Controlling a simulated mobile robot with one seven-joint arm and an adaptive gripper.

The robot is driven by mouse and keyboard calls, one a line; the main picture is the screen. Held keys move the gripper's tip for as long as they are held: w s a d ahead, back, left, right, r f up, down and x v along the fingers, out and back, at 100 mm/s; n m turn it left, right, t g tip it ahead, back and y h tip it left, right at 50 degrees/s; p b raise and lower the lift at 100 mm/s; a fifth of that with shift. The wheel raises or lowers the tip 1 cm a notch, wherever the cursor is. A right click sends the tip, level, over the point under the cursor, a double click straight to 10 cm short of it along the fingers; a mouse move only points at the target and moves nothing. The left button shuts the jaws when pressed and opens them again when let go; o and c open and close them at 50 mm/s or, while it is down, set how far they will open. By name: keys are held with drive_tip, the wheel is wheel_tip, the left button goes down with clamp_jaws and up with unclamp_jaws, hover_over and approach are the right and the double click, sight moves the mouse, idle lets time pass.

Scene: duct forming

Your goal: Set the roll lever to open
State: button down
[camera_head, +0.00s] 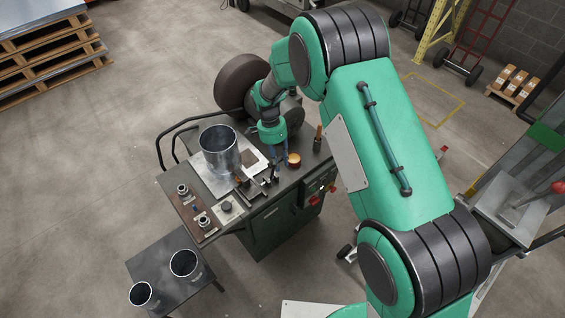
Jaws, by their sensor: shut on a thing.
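My gripper (280,170) is over the dark workbench, at the right of the metal cylinder. Its blue fingers point down beside small dark fittings (267,181) on the bench. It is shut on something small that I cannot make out. A lever with a red ball knob (558,187) is at the far right edge, on a grey machine (513,207), well away from my gripper. I cannot tell whether this is the roll lever or what its setting is. No other lever is clear.
The workbench (262,215) carries an open metal cylinder (219,150), an orange-topped round item (294,160) and a dark upright handle (317,139). A low table (165,266) at lower left holds two metal cups. My green arm hides much of the right side.

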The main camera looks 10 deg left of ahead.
drive_tip(key=w+a+f+g+h+b, duration=0.1)
drive_tip(key=w+a+g+h, duration=0.1)
drive_tip(key=w+a, duration=0.6)
drive_tip(key=shift+w+a+f+g+h, duration=0.2)
drive_tip(key=shift+w+a+g+h, duration=0.15)
drive_tip(key=shift+a, duration=0.2)
idle(0.6)
drive_tip(key=shift+r, duration=0.1)
drive_tip(key=c, duration=1.4)
unclamp_jaws()
drive_tip(key=shift+w+a, duration=0.1)
